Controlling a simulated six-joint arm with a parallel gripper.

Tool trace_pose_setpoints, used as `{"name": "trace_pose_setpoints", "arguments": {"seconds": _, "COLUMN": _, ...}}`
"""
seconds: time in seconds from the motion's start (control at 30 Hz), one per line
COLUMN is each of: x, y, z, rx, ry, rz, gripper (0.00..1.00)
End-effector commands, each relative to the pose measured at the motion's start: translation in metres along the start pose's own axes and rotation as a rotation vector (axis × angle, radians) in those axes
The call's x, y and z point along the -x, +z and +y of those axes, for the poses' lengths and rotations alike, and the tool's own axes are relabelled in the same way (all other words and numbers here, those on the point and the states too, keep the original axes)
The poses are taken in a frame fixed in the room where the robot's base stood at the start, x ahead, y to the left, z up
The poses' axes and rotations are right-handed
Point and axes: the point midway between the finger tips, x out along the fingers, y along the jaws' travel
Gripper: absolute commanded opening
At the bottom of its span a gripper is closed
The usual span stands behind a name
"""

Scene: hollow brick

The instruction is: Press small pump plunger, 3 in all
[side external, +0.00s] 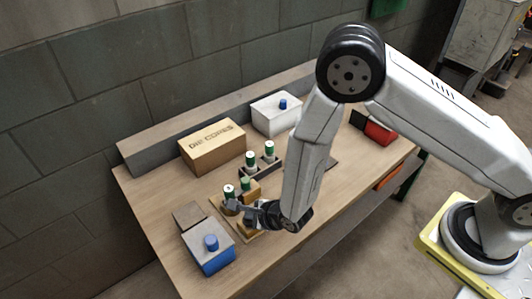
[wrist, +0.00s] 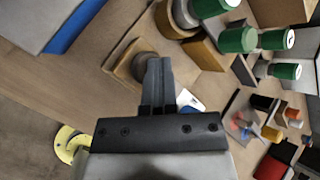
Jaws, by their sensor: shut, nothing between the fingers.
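Two boxes carry a blue plunger-like knob. A blue box with a grey top (side external: 208,258) stands at the front left, with its knob (side external: 211,242) upright on top. A white box (side external: 277,119) stands at the back, with a smaller blue knob (side external: 283,104). I cannot tell which is the small pump. My gripper (side external: 234,206) is shut and empty, low over the table, to the right of and behind the blue box. In the wrist view its fingers (wrist: 158,70) are together in front of a round brownish piece (wrist: 145,66) on a tan plate. The blue box's edge (wrist: 72,28) shows at upper left.
Several green-and-white cylinders (side external: 251,159) stand in holders beyond my gripper; they also show in the wrist view (wrist: 237,40). A red box (side external: 380,133) is at the far right. The table's front strip (side external: 325,215) is clear.

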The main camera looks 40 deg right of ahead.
Motion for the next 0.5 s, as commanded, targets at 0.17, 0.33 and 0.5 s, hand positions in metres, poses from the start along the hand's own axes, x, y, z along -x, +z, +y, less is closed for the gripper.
{"name": "trace_pose_setpoints", "arguments": {"seconds": 0.17, "x": 0.0003, "y": -0.0013, "z": 0.0005, "rx": 0.0, "ry": 0.002, "rz": 0.004, "gripper": 0.0}}
{"name": "trace_pose_setpoints", "arguments": {"seconds": 0.33, "x": 0.0024, "y": 0.0005, "z": -0.0011, "rx": 0.0, "ry": 0.002, "rz": 0.003, "gripper": 0.0}}
{"name": "trace_pose_setpoints", "arguments": {"seconds": 0.5, "x": 0.0071, "y": 0.0037, "z": -0.0044, "rx": 0.0, "ry": 0.002, "rz": 0.004, "gripper": 0.0}}
